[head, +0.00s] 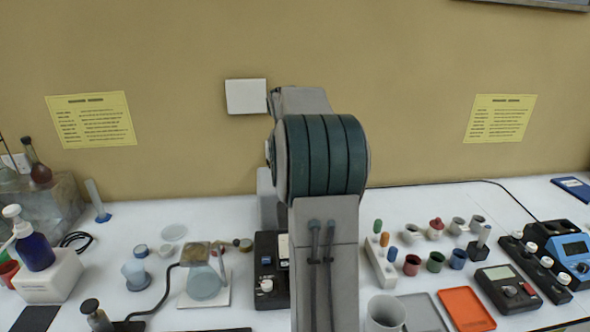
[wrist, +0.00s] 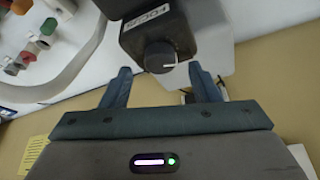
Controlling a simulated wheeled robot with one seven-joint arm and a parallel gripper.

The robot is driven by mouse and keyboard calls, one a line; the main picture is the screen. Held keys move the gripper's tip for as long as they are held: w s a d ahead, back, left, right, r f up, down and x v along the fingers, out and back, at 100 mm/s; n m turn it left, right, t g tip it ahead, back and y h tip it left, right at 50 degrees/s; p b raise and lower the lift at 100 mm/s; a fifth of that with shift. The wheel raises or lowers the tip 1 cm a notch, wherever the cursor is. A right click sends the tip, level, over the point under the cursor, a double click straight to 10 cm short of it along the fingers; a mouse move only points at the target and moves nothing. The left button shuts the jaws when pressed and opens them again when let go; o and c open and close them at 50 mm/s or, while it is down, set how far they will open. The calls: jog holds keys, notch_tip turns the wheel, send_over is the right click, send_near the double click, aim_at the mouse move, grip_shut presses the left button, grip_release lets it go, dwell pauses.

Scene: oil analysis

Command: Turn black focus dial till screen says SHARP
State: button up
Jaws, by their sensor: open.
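The black focus dial (wrist: 159,57) shows in the wrist view, with a white pointer line on its face pointing to the right. It sits on a dark housing with a white label (wrist: 150,16), partly cut off and upside down. My gripper (wrist: 160,70) is open, with one finger on each side of the dial near its face; I cannot tell whether either touches it. In the head view my arm hides the dial and gripper. I cannot read a screen saying SHARP in either view.
A black box with a pale knob (head: 266,285) stands left of my arm. Several coloured cups, an orange tray (head: 466,309) and a black meter (head: 508,289) are on the right. A white panel (head: 246,97) is on the wall.

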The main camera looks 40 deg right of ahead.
jog(key=v, duration=1.1)
jog(key=shift+a+r+b, duration=0.15)
jog(key=shift+b, duration=0.3)
